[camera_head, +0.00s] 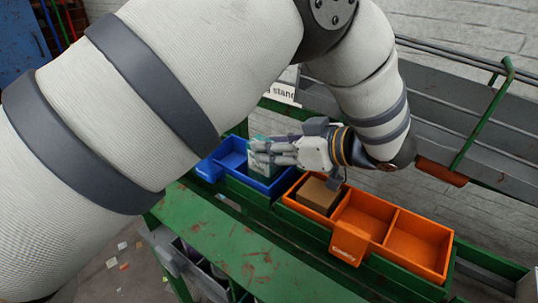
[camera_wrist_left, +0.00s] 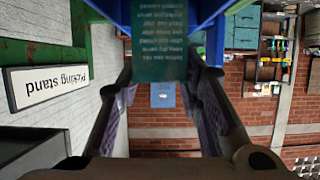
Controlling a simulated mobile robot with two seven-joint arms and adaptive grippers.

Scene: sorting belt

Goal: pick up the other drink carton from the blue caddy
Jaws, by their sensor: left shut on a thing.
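The blue caddy (camera_head: 283,184) stands on the green rack in the head view, left of the orange caddy. A teal-and-white drink carton (camera_head: 259,168) is at the blue caddy, partly hidden by my fingers. My left gripper (camera_head: 262,150) reaches in from the right and is shut on this carton. In the left wrist view the carton (camera_wrist_left: 160,50) is a teal face with pale upside-down print between my two fingers (camera_wrist_left: 163,85). Blue caddy walls (camera_wrist_left: 205,12) show around it at the top. I cannot tell whether its base touches the caddy floor. My right gripper is not in view.
The orange caddy (camera_head: 345,247) holds a brown box (camera_head: 318,194) in its left compartment; its other two compartments look empty. A green rail (camera_head: 235,245) runs in front. Grey shelving (camera_head: 460,120) stands behind at the right. A "Picking stand" sign (camera_wrist_left: 47,84) is beside the rack.

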